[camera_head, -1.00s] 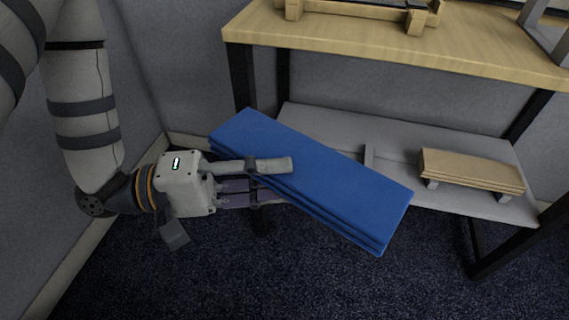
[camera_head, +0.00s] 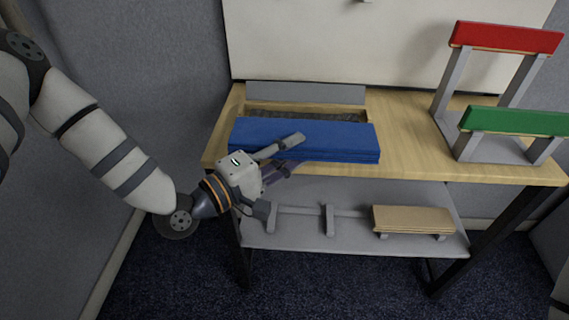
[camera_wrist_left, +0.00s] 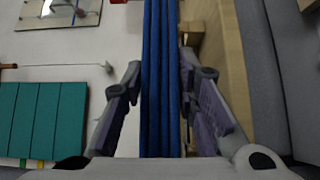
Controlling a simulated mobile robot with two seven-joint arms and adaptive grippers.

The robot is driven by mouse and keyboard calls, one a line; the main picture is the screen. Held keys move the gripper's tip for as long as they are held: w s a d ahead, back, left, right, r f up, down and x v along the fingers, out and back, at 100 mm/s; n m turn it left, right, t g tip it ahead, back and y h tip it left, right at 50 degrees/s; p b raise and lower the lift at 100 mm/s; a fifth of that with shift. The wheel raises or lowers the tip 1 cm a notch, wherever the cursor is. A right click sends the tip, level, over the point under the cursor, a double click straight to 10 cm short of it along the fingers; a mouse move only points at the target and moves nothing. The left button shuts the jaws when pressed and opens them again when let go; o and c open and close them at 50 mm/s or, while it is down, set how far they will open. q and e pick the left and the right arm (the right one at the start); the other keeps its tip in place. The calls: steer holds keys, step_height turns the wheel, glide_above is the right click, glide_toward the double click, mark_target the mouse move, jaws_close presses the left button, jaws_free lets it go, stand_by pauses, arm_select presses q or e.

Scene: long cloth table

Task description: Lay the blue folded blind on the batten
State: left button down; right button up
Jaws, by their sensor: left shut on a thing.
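The blue folded blind (camera_head: 310,141) is in my left gripper (camera_head: 285,155), level and long side across the head view, around the front edge of the table top. Its layers show edge-on between the two fingers in the left wrist view (camera_wrist_left: 160,80). One finger lies over its top and the other is below, partly hidden. Behind the blind is a low wooden frame (camera_head: 255,110) with a dark inside and a grey panel at its back. I cannot tell for sure which piece is the batten. My right gripper is not in view.
A grey stand at the right of the wooden table (camera_head: 405,150) bears a red bar (camera_head: 505,37) and a green bar (camera_head: 515,121). On the lower shelf (camera_head: 350,242) are a tan stack (camera_head: 412,219) and a grey rail with uprights. A pale board stands behind the table.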

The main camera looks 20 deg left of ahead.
mark_target(293, 119)
arm_select(q)
steer(key=shift+s+d, duration=0.1)
steer(key=shift+s, duration=0.3)
steer(key=w+a+b, duration=0.1)
steer(key=w, duration=0.2)
steer(key=w+a+b, duration=0.1)
steer(key=w, duration=0.3)
steer(key=w+a+b, duration=0.1)
steer(key=w, duration=0.3)
steer(key=shift+a+f, duration=0.1)
steer(key=shift+f, duration=0.1)
steer(key=shift+w+a+r, duration=0.1)
steer(key=shift+w+a, duration=0.05)
steer(key=shift+w, duration=0.45)
steer(key=shift+w+r, duration=0.15)
steer(key=shift+w, duration=0.05)
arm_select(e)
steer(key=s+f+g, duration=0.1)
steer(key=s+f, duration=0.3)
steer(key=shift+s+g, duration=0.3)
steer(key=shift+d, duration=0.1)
arm_select(q)
steer(key=shift+f+b, duration=0.9)
steer(key=shift+f, duration=0.55)
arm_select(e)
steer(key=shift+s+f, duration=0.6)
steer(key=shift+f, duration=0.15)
arm_select(q)
steer(key=c, duration=1.2)
jaws_free()
